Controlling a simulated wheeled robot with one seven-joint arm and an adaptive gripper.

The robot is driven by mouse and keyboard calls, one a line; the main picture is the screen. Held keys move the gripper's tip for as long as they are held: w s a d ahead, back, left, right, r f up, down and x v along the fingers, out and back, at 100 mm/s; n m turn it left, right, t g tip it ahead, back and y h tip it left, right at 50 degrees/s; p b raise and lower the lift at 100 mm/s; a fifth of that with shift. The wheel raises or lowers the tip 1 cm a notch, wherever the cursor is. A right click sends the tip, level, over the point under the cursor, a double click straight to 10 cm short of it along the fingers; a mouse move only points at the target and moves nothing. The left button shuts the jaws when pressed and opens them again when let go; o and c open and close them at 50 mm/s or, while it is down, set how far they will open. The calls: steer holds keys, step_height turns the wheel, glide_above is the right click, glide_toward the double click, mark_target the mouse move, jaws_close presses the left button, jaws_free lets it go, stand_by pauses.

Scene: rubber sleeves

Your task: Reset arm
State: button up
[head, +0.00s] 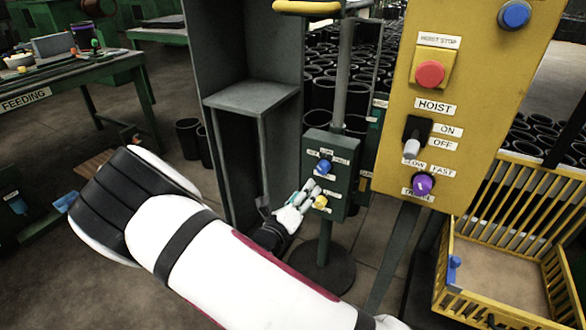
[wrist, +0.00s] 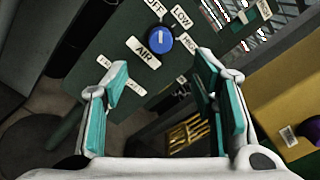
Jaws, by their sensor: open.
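My gripper (head: 312,192) is at the face of a dark green control box on a post in the head view. In the wrist view its teal-padded fingers (wrist: 163,68) are spread wide with nothing between them. The green control box (head: 343,150) carries a blue knob (head: 324,167) just above my fingers and a yellow knob (head: 321,202) beside them. In the wrist view the blue knob (wrist: 160,40) sits beyond the fingertips, above an AIR label (wrist: 143,53). I cannot tell whether the fingers touch the box. My white arm crosses the lower head view.
A yellow HOIST panel (head: 470,90) with a red button (head: 430,74) and purple knob (head: 423,184) stands right of the box. A yellow crate (head: 500,280) is lower right. A grey cabinet (head: 225,60) stands behind my arm. A FEEDING table (head: 70,75) is far left.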

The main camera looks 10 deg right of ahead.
steer(key=shift+d, duration=0.1)
steer(key=s+d+r+m+g+h, duration=0.2)
steer(key=s+d+r+m+g, duration=1.35)
steer(key=m, duration=0.65)
steer(key=s+r+m+g+y, duration=0.1)
steer(key=s+r+m+y, duration=0.2)
steer(key=s+m, duration=0.35)
steer(key=s+r+m+y, duration=0.2)
steer(key=s+m+y, duration=0.15)
steer(key=s, duration=0.65)
steer(key=s+a+r+m+t+y, duration=0.25)
steer(key=s+a+m+y, duration=0.45)
steer(key=s, duration=0.4)
step_height(320, 180, up, 22)
steer(key=a+n+t+p, duration=0.1)
steer(key=t+p, duration=0.2)
steer(key=p, duration=1.7)
steer(key=shift+s+t+h, duration=0.2)
steer(key=shift+t+h, duration=0.1)
steer(key=shift+h, duration=0.15)
